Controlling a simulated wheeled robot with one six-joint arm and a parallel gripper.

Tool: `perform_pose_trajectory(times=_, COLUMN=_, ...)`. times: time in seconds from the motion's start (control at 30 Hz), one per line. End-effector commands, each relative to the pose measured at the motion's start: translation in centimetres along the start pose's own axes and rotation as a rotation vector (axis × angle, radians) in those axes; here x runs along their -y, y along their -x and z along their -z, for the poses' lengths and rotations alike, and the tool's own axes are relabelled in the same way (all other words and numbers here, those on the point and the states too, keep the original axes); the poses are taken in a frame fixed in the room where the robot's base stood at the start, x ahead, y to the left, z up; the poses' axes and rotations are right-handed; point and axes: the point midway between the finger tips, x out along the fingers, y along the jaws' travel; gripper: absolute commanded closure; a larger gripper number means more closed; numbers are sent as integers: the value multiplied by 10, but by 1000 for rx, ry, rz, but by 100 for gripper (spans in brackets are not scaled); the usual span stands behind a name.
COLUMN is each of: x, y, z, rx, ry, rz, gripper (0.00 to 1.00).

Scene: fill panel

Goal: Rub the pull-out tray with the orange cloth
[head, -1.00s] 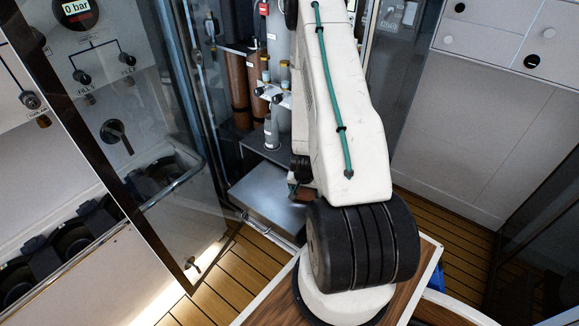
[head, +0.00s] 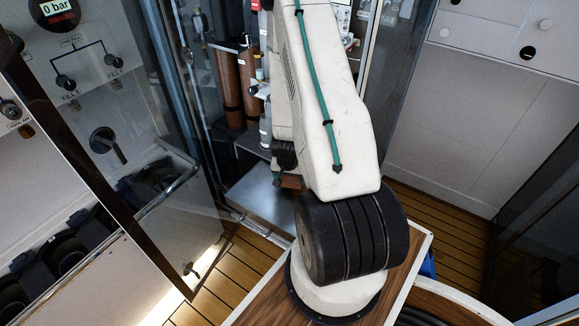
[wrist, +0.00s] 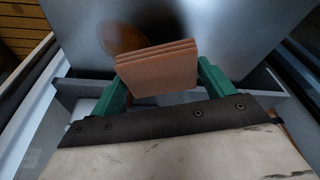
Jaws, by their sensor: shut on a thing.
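My gripper (wrist: 162,84) has its two green fingers shut on the orange cloth (wrist: 158,66), a folded, layered block, in the wrist view. The pull-out tray (wrist: 215,28) is the smooth grey metal surface under and beyond the cloth. A brown round patch (wrist: 121,39) shows on it just left of the cloth; I cannot tell whether it is a mark or a reflection. In the head view the cloth (head: 292,182) is a small orange piece over the right part of the tray (head: 258,197), partly hidden by my arm. I cannot tell whether cloth and tray touch.
Cylinders (head: 228,85) stand in the cabinet behind the tray. A glass door with a dark edge (head: 100,170) stands open at left, before the panel with gauge and knobs. A grey cupboard wall (head: 450,140) is at right. Wooden slatted floor (head: 215,285) lies in front.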

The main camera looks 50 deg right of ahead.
Motion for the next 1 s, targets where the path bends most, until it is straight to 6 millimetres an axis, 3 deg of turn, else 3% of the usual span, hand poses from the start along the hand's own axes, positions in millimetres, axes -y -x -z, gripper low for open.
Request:
perform_pose_trajectory(times=0.5, x=8, y=45, z=8, rx=-3, ry=14, rz=4, gripper=44)
perform_pose_trajectory(times=1.0, x=8, y=49, z=8, rx=-1, ry=15, rz=4, gripper=44)
